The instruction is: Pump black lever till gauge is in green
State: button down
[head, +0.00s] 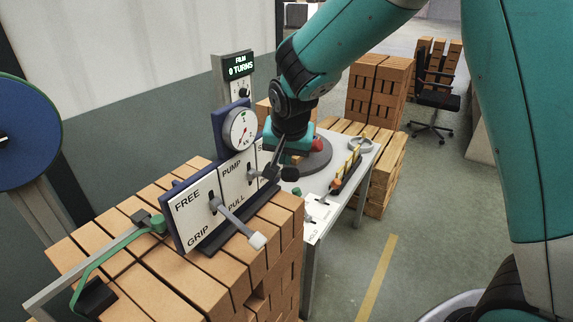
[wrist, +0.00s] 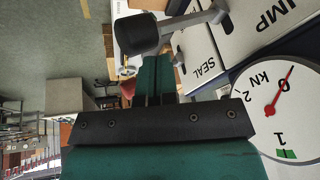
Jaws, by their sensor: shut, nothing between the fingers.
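The black lever (head: 289,174) sticks out from the panel part marked PUMP and PULL. In the wrist view, its black knob (wrist: 138,34) sits on a grey arm. The round gauge (head: 241,130) stands on top of the panel. In the wrist view, the gauge (wrist: 300,112) has its red needle near 0, away from the green band near 1. My gripper (head: 287,150) is shut and empty, close behind the black knob. In the wrist view, the gripper's fingers (wrist: 154,66) end just beside the knob; I cannot tell whether they touch.
A grey-white lever (head: 257,241) stands at the FREE and GRIP part. Stacked bricks (head: 265,245) carry the panel, with a green strap tool (head: 105,255) at left. A counter (head: 238,66) reads 0 turns. A table (head: 330,180) with a dark round plate stands behind.

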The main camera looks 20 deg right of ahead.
jog(key=s+d+f+b, duration=0.2)
jog(key=s+f+b, duration=0.1)
jog(key=f+b, duration=0.4)
jog(key=shift+d+f, duration=0.15)
jog(key=shift+f, duration=0.3)
dwell(6.8)
